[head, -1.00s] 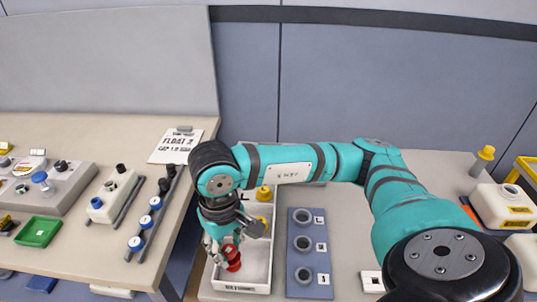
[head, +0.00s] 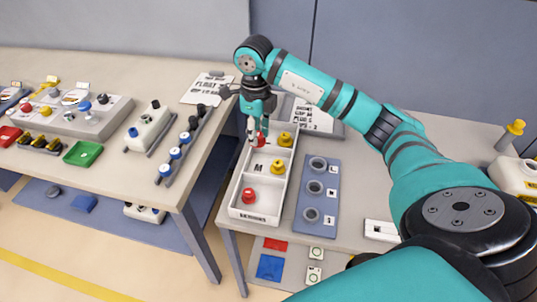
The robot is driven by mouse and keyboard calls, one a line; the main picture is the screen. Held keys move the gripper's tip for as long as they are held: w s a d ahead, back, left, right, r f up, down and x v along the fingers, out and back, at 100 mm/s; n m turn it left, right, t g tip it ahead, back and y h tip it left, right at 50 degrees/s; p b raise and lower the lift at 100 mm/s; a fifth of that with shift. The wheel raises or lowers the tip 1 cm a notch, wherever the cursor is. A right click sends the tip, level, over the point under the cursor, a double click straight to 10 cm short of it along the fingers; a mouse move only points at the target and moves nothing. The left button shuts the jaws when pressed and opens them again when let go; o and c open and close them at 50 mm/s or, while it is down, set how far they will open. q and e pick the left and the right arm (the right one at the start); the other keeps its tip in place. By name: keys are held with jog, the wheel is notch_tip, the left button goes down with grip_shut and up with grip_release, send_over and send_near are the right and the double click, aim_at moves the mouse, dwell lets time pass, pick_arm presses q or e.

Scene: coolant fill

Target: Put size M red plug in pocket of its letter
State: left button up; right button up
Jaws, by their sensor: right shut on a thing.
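My right gripper (head: 257,131) points down over the back left of the white tray (head: 234,211). It is shut on a red plug (head: 262,141), which is partly hidden by the fingers. I cannot tell whether the plug is clear of the tray floor. Another red plug (head: 249,196) stands at the tray's front left. The middle left space of the tray shows a letter M and no plug. The blue-grey block (head: 304,230) right of the tray has three ringed, lettered pockets in a column; the middle pocket (head: 315,187) looks empty. My left gripper is out of view.
Yellow plugs (head: 278,167) stand in the tray's right side. A board with printed text (head: 318,120) lies behind the block. The left table (head: 150,80) holds a green tray (head: 83,153) and fixtures. A white card (head: 380,230) lies right of the block.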

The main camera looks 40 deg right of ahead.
jog(key=shift+w+d+f+m, duration=0.1)
jog(key=shift+d+f+m, duration=0.1)
jog(key=shift+f+m, duration=0.15)
notch_tip(320, 180, down, 6)
jog(key=shift+r+p, duration=0.15)
jog(key=shift+p, duration=0.65)
notch_tip(320, 180, down, 3)
jog(key=shift+p, duration=0.45)
jog(key=shift+f, duration=0.55)
jog(key=o, duration=0.5)
jog(key=shift+r, duration=0.1)
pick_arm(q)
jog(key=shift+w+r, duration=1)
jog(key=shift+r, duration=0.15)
pick_arm(e)
jog(key=shift+o, duration=1.4)
